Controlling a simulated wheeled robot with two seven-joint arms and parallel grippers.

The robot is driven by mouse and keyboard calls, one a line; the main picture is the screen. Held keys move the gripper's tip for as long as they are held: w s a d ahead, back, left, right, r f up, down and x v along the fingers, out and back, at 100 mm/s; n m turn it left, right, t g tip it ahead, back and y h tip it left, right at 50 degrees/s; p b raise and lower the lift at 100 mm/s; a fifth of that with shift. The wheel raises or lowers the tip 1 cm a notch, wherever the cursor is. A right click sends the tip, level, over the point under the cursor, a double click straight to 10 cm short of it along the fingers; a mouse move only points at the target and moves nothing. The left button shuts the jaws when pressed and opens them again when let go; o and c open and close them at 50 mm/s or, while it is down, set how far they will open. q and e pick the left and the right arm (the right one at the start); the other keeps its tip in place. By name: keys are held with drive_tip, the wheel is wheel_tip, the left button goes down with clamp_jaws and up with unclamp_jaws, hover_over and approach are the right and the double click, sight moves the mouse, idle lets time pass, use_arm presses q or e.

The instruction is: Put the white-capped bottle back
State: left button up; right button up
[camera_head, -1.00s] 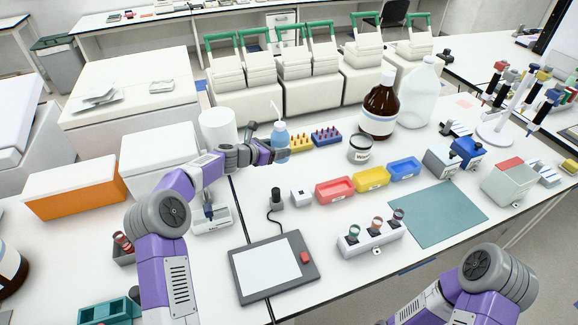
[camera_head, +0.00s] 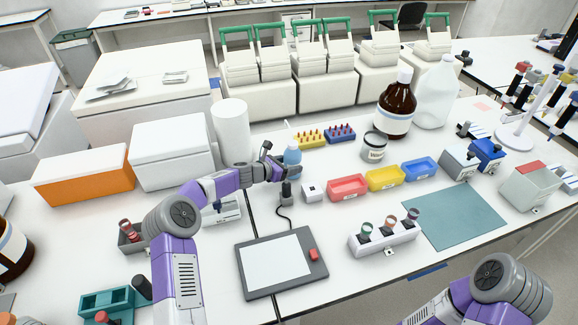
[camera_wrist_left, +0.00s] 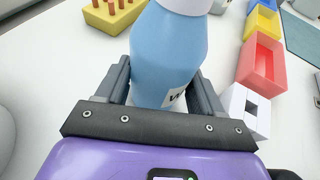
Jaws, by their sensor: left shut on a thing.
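A light blue bottle (camera_head: 292,155) with a white top is held by my left gripper (camera_head: 282,168), left of centre over the white bench. In the left wrist view the blue bottle (camera_wrist_left: 167,55) stands between the two grey fingers of my left gripper (camera_wrist_left: 163,90), which is shut on its body. A large brown bottle (camera_head: 396,110) with a white cap stands farther back right. My right gripper is out of view.
A yellow rack (camera_head: 309,139) and a blue rack (camera_head: 340,133) stand just behind the held bottle. A white cylinder (camera_head: 231,133) stands to its left. A small white box (camera_head: 311,191) and red tray (camera_head: 347,187) are to its right. A flat pad device (camera_head: 280,264) lies in front.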

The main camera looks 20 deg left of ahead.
use_arm(q)
drive_tip(key=o, duration=0.4)
drive_tip(key=shift+f, duration=0.1)
drive_tip(key=o, duration=0.4)
drive_tip(key=shift+c, duration=0.2)
drive_tip(key=shift+r, duration=0.25)
drive_tip(key=shift+s+a, duration=0.25)
drive_tip(key=shift+s, duration=0.05)
drive_tip(key=v, duration=1.1)
drive_tip(key=shift+r, duration=0.2)
drive_tip(key=shift+s, duration=0.15)
